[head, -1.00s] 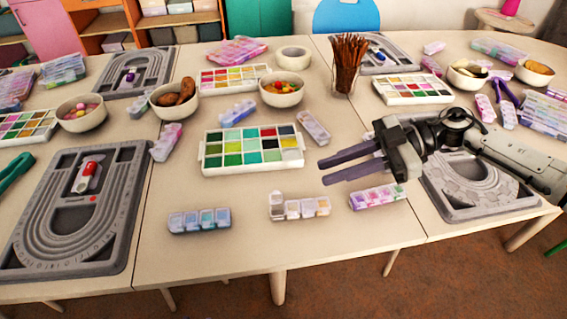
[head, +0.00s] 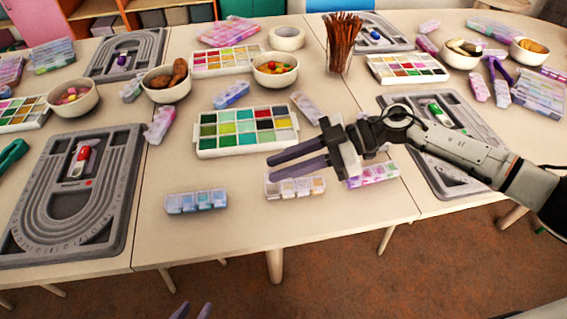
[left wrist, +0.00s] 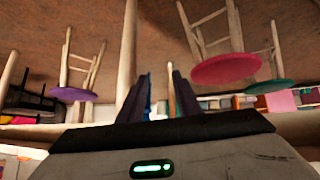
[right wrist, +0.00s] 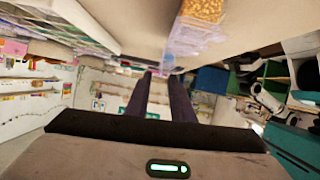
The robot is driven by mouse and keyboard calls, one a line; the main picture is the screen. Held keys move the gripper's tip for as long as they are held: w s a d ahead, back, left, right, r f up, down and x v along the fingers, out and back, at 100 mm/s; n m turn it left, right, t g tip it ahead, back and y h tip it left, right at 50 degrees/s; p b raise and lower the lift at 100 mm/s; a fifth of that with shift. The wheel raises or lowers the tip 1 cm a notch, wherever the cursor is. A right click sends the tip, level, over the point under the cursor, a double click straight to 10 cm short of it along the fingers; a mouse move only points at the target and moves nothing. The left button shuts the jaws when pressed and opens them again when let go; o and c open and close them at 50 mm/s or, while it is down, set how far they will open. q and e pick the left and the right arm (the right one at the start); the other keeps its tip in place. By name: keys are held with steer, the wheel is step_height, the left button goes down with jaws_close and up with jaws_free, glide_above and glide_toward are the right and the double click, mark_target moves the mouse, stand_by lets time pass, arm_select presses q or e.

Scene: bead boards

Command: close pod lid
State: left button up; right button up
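A blue pod strip (head: 196,202) lies left and a pink-purple one (head: 374,174) right. Behind are a paint-like bead tray (head: 245,131), bowls (head: 275,70) and a cup of brown sticks (head: 341,60). Grey bead boards (head: 75,195) flank the area.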

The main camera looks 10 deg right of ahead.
jaws_close()
arm_select(q)
steer(key=shift+s, duration=0.1)
